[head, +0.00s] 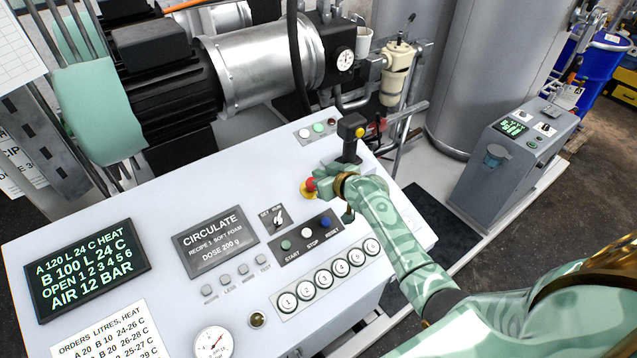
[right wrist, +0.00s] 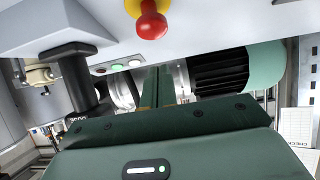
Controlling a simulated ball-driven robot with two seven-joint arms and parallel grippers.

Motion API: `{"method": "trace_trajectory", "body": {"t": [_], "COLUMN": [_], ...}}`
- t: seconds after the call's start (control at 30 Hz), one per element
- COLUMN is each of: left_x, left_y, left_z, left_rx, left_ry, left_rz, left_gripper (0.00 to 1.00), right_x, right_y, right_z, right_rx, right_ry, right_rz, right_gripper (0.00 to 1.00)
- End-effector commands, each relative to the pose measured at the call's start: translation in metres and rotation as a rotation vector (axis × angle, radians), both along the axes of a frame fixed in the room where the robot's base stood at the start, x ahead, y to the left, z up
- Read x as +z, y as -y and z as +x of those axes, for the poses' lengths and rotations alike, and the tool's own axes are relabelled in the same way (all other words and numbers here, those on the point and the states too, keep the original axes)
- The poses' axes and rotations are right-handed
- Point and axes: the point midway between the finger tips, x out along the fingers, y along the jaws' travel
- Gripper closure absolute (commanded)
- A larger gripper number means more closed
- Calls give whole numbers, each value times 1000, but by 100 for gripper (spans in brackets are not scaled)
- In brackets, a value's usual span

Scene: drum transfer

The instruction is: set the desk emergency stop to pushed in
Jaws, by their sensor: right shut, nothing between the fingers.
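The desk emergency stop is a red mushroom button (head: 310,184) on a yellow collar (head: 304,193) on the sloping grey desk, partly covered by my gripper in the head view. In the right wrist view the red button (right wrist: 151,25) and yellow collar (right wrist: 137,6) stand at the top edge, the red head standing out from the collar. My right gripper (head: 324,184) is shut and empty, right beside the button in the head view. In the right wrist view its closed fingers (right wrist: 157,75) lie below the button with a gap in the picture. Contact is not clear. My left gripper is not visible.
A black lever (head: 350,148) with a yellow button stands just behind my right gripper. START, STOP and RESET buttons (head: 306,236) and a selector (head: 278,216) lie in front. Small lamps (head: 318,128) sit at the desk's back edge. A grey pedestal (head: 500,165) stands at right.

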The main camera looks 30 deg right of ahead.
Motion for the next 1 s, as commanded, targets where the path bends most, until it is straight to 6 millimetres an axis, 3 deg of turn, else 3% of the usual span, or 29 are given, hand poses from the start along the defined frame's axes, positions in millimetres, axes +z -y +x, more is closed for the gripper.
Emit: {"method": "trace_trajectory", "body": {"t": [0.2,0.7,1.0], "left_x": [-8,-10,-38], "left_y": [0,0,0], "left_z": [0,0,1], "left_rx": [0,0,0], "left_ry": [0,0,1], "left_rz": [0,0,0], "left_gripper": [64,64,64], "right_x": [-31,-38,-65], "right_y": [-1,-1,-2], "right_z": [9,12,19], "right_rx": [0,0,1], "right_ry": [-1,0,-3], "right_rz": [1,-1,-3], "right_gripper": [100,100,100]}}
